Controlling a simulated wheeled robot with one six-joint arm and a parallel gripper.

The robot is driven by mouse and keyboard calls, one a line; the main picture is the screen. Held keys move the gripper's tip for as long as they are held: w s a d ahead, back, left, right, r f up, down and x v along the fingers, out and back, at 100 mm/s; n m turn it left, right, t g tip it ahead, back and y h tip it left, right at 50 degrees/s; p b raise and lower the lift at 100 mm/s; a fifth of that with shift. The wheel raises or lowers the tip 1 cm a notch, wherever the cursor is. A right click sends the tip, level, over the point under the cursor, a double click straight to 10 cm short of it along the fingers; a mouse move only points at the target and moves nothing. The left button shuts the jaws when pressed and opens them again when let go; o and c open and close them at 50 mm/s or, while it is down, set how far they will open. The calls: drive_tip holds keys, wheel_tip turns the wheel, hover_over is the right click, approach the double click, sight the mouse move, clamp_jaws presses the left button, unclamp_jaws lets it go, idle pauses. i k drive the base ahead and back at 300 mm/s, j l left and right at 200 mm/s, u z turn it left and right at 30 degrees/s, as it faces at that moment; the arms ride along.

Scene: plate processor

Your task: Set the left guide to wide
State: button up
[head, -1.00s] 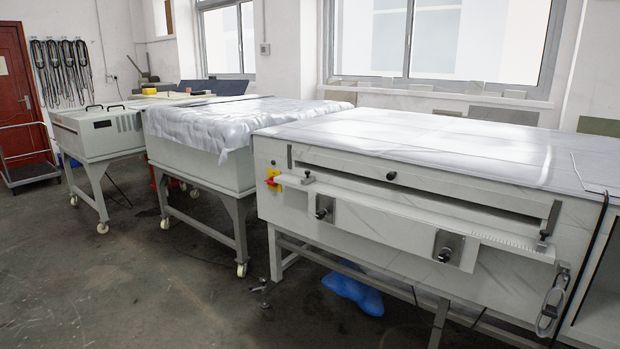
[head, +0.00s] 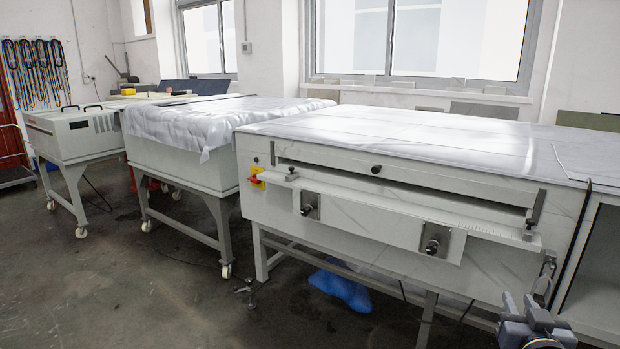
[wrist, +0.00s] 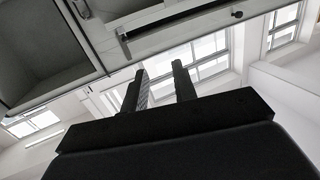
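The plate processor (head: 390,215) is a white cabinet with a long slot and a narrow feed shelf (head: 400,203) along its front. The left guide (head: 291,175) is a small block with a dark knob at the left end of the shelf. The right guide (head: 528,232) sits at the shelf's right end. My gripper's two dark fingers (wrist: 159,68) stand apart with nothing between them in the wrist view. Part of my arm shows at the bottom right of the head view, well away from the left guide. The wrist view shows the processor tilted, with the slot at the top.
A red and yellow switch (head: 257,178) is just left of the left guide. Two black knobs, one of them (head: 432,246), sit below the shelf. A cloth-covered table (head: 185,160) stands to the left. A blue bag (head: 340,288) lies underneath. The floor in front is clear.

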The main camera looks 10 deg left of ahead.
sight(293, 176)
drive_tip(key=i+j+u, duration=0.3)
drive_tip(key=i, duration=0.4)
drive_tip(key=i+j+u, duration=0.3)
drive_tip(key=i, duration=0.4)
drive_tip(key=i+j+u, duration=0.1)
drive_tip(key=i+u, duration=0.2)
drive_tip(key=i, duration=0.4)
